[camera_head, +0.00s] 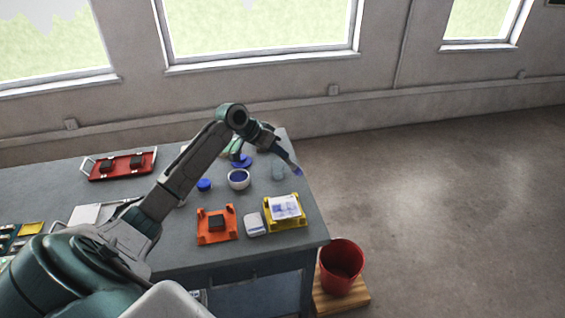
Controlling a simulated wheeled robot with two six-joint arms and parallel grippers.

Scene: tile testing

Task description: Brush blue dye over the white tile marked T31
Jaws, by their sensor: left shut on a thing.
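My left gripper (280,151) reaches over the right part of the table and is shut on a brush (293,166). The brush slants down to the right, its bluish tip in the air above the table. A white tile (285,204) with blue patches lies on a yellow stand (287,226) near the table's right edge; its marking is too small to read. A white cup of blue dye (238,179) stands left of the brush tip. My right gripper is not in view.
A red tray (119,166) lies at back left. A red bucket (341,268) stands beside the table.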

